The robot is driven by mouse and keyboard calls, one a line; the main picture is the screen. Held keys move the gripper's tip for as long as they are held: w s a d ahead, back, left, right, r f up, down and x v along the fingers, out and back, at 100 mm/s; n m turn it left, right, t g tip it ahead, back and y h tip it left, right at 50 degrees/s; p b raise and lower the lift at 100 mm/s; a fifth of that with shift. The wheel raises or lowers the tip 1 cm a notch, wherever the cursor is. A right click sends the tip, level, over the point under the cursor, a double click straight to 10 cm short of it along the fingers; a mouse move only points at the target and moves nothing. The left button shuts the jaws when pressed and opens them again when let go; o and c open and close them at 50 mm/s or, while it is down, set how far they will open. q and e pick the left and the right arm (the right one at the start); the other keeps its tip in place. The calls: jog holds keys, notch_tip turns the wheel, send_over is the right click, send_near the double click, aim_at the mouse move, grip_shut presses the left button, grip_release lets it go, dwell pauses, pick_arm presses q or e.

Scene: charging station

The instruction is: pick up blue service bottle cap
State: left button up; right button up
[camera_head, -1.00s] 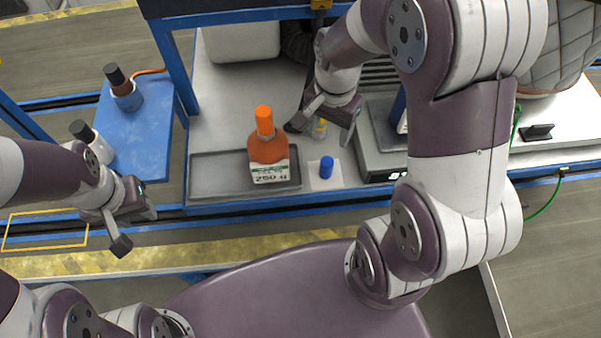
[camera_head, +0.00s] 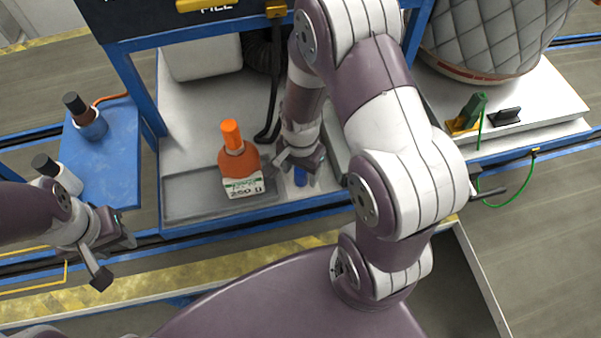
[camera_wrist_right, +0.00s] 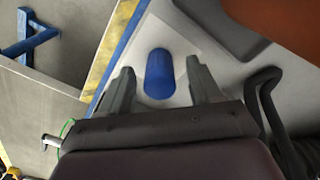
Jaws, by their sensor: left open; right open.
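The blue service bottle cap (camera_head: 300,177) stands on a pale pad at the front of the white station, right of the orange bottle. My right gripper (camera_head: 298,165) is open just above and behind it, partly covering it. In the right wrist view the cap (camera_wrist_right: 159,74) shows between the two open fingers (camera_wrist_right: 158,85), with gaps on both sides and no visible contact. My left gripper (camera_head: 118,260) is open and empty, off the station's front edge at the left.
An orange bottle (camera_head: 239,165) with a white label stands in a grey tray (camera_head: 190,208) close left of my right gripper. A black hose (camera_head: 270,115) hangs behind. A quilted vessel (camera_head: 490,35) stands at right.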

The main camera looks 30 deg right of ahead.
jog(key=c, duration=1.1)
jog(key=shift+r, duration=0.1)
